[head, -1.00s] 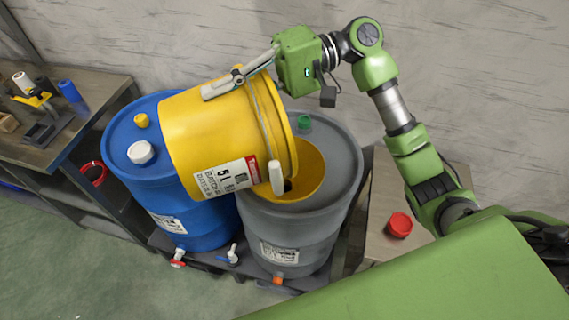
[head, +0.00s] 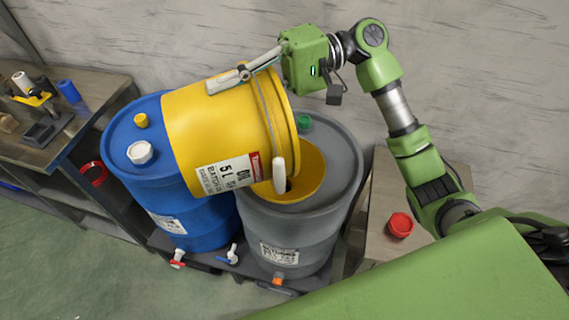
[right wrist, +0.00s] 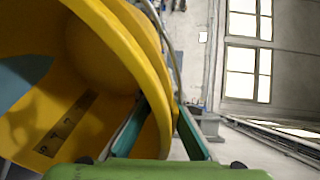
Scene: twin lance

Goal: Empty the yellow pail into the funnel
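The yellow pail (head: 215,125) is tipped onto its side, its mouth facing right and slightly down over the yellow funnel (head: 309,172). The funnel sits in the top of the grey drum (head: 335,205), partly hidden by the pail. My right gripper (head: 228,82) is shut on the pail's wall on its upper side. In the right wrist view, the pail's rim (right wrist: 158,105) passes between the fingers. A bluish-grey patch (right wrist: 20,80) shows inside the pail; I cannot tell whether it is liquid. No stream is visible. My left gripper is out of view.
A blue drum (head: 120,175) with a white cap (head: 140,152) stands left of the grey drum, partly under the pail. A workbench (head: 90,115) with tools is at far left. A red cap (head: 400,225) lies on a surface at right. The wall is close behind.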

